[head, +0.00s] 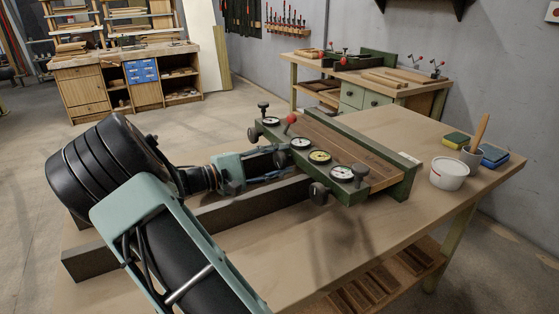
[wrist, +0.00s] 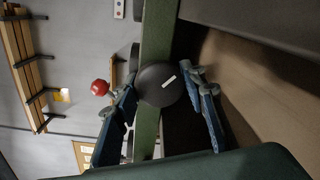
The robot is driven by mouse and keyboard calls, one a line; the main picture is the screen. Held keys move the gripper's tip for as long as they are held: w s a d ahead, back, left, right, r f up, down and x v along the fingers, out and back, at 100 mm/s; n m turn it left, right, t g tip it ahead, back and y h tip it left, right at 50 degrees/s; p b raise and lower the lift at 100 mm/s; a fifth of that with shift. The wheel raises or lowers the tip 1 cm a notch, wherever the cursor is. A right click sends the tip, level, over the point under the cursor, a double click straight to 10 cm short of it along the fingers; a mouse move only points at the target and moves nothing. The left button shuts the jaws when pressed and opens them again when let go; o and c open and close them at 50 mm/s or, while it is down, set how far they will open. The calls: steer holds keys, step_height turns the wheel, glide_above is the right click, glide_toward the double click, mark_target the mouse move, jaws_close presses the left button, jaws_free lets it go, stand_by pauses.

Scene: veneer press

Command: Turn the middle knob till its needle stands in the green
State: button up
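The green press (head: 384,183) lies on the bench with a row of round dials along its near rail. The needles and any green zone are too small to read. Black knobs stick out of the rail: a left knob (head: 253,134), a right knob (head: 318,192) and the middle one, at my gripper (head: 276,162). In the wrist view the black knob (wrist: 158,88) with a white mark sits between the two fingers of my gripper (wrist: 162,82). Whether both fingers touch it is unclear.
A red-balled lever (head: 291,119) rises from the press near my gripper; its red ball (wrist: 100,87) shows left of the fingers. Black clamp handles (head: 360,172) stand on the rail. A white tub (head: 448,174), a cup and sponges stand at the right.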

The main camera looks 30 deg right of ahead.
steer(key=o, duration=0.4)
steer(key=a, duration=1.2)
steer(key=shift+w+r, duration=0.2)
steer(key=shift+w, duration=0.15)
stand_by(0.6)
steer(key=n, duration=0.5)
steer(key=shift+s+d+t, duration=0.1)
steer(key=shift+d+t, duration=0.1)
steer(key=shift+t, duration=0.1)
steer(key=n, duration=0.6)
steer(key=shift+s+d, duration=0.2)
steer(key=shift+d, duration=0.15)
steer(key=d+b, duration=0.2)
steer(key=d, duration=0.8)
steer(key=shift+s+d, duration=0.15)
steer(key=shift+d, duration=0.2)
steer(key=shift+c, duration=0.2)
